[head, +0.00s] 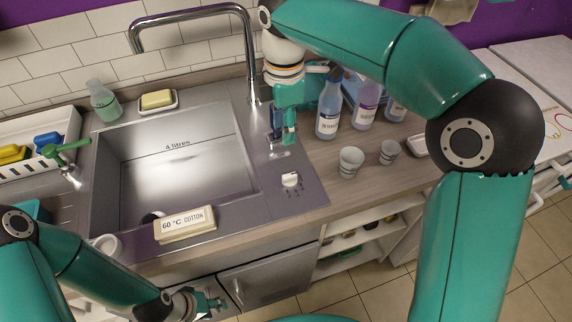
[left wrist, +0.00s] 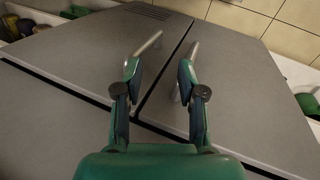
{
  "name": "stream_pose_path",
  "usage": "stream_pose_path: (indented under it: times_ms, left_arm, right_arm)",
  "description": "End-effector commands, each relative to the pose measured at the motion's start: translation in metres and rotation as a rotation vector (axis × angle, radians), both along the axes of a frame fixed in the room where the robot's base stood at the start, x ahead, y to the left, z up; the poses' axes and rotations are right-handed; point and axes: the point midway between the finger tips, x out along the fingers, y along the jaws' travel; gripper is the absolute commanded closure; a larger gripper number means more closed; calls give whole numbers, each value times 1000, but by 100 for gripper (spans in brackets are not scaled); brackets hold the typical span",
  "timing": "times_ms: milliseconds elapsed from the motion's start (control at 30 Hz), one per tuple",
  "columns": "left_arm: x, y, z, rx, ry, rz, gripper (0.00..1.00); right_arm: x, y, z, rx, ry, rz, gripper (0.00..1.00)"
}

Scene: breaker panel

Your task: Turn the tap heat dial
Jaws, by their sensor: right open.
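The white dial (head: 290,180) sits on the counter strip right of the sink, with small marks around its front. The tap (head: 250,60) arches over the sink from behind it. My right gripper (head: 283,140) points down beside the tap's base, above and behind the dial and apart from it in the picture. It is open; whether its fingers touch anything there is hard to tell. My left gripper (head: 210,302) is low in front of the cabinet. In the left wrist view (left wrist: 158,72) it is open and empty, facing the cabinet doors.
The sink (head: 180,165) has a "4 litres" line. A "60 °C COTTON" sign (head: 185,223) stands at its front edge. Bottles (head: 329,105) and two cups (head: 351,161) stand right of the dial. Cabinet handles (left wrist: 150,43) are near my left gripper.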

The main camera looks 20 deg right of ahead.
Motion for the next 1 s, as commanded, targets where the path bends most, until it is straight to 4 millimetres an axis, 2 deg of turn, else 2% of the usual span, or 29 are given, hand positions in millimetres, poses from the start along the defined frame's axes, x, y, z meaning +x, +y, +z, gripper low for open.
stream_pose_path:
  times_ms: [200, 600, 800, 1000]
  left_arm:
    - [0, 0, -2, 0, 0, 0, 60]
    - [0, 0, 1, 0, 0, 0, 60]
    - [0, 0, 2, 0, 0, 0, 60]
    - [0, 0, 3, 0, 0, 0, 60]
  right_arm:
    - [-3, -8, -38, -2, 5, -14, 58]
    - [-3, -9, -122, -1, 5, -18, 58]
    - [-3, -9, -148, -1, 2, -18, 58]
    - [-3, -9, -157, 0, 1, -19, 58]
